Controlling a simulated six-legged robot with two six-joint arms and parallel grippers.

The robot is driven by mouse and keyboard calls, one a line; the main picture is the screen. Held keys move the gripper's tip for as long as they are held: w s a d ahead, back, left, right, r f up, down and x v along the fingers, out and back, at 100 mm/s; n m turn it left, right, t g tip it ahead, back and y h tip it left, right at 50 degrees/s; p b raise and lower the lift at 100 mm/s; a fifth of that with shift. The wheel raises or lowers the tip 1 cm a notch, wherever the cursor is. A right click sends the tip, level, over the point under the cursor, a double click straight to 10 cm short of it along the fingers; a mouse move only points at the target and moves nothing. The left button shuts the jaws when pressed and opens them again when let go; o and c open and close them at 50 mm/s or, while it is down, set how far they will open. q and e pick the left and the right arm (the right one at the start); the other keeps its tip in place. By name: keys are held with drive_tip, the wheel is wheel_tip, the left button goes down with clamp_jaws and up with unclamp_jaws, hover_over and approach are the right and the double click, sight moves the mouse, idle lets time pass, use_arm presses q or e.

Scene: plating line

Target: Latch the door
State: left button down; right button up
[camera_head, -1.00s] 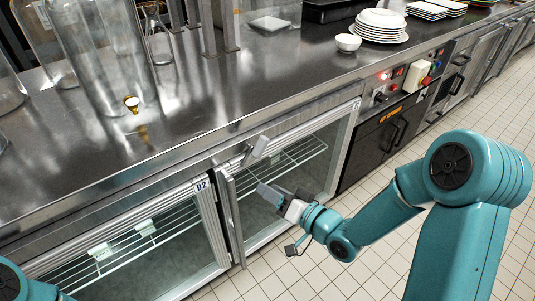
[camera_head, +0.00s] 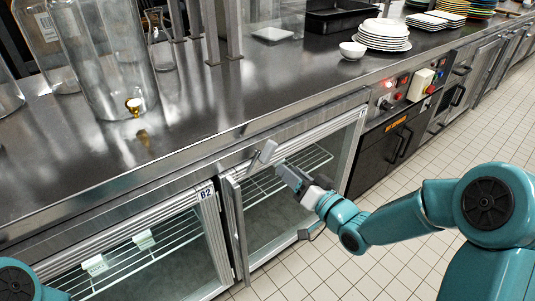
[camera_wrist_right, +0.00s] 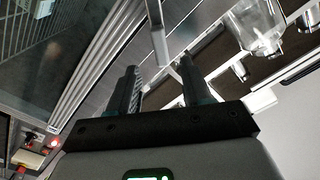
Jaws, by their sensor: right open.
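The glass-fronted door (camera_head: 266,212) sits under the counter, with a wire shelf visible behind it. A grey vertical bar (camera_head: 234,222) runs along its left side; I cannot tell whether the door is fully closed. A small grey latch lever (camera_head: 263,154) sticks out at a tilt from the counter front above the door. My right gripper (camera_head: 284,171) is open and empty, just below and right of the lever. In the right wrist view, the lever (camera_wrist_right: 158,38) lies just beyond the gap between the open fingers (camera_wrist_right: 158,68). My left gripper is out of view.
A second glass front (camera_head: 150,262) with a B2 label (camera_head: 206,193) stands to the left. The steel counter (camera_head: 210,115) overhangs above, holding glass jars (camera_head: 105,60) and stacked plates (camera_head: 383,35). Tiled floor (camera_head: 440,180) is clear at the right.

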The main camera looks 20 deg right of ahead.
sight(270, 156)
drive_tip(key=x, duration=1)
drive_tip(key=shift+w, duration=0.15)
drive_tip(key=shift+a, duration=0.1)
clamp_jaws()
